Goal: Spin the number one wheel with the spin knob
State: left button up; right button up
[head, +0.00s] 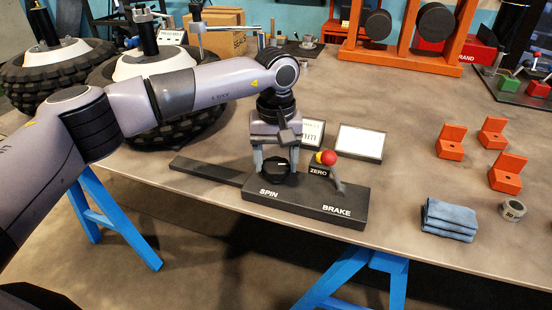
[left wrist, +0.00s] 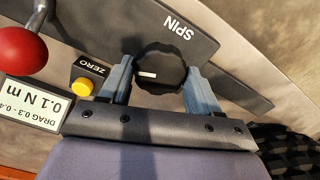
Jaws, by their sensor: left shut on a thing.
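The black round spin knob (head: 276,170) sits on the dark panel (head: 300,205) marked SPIN and BRAKE at the table's front edge. My left gripper (head: 275,165) points down and is shut on the knob, one finger on each side. In the left wrist view the scalloped knob (left wrist: 160,75), with a white mark on top, is between the two blue-grey fingers of my gripper (left wrist: 160,82). Two black-tyred wheels stand at the back left, a nearer one (head: 190,131) partly behind my arm and a farther one (head: 40,78). I cannot read which is number one. My right gripper is not in view.
The red-balled brake lever (head: 328,158) and yellow ZERO button (left wrist: 83,87) are close to the gripper. A display card (left wrist: 36,105) reads 0.1 N m. Orange brackets (head: 451,142) and a folded blue cloth (head: 449,219) lie to the right.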

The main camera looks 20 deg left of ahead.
aim_at(276, 165)
pick_arm(q)
jog(key=shift+r, duration=0.1)
dwell(0.4)
jog(key=o, duration=1.1)
jog(key=shift+c, duration=0.2)
jog(key=shift+r, duration=3.55)
jog(key=shift+f, duration=0.1)
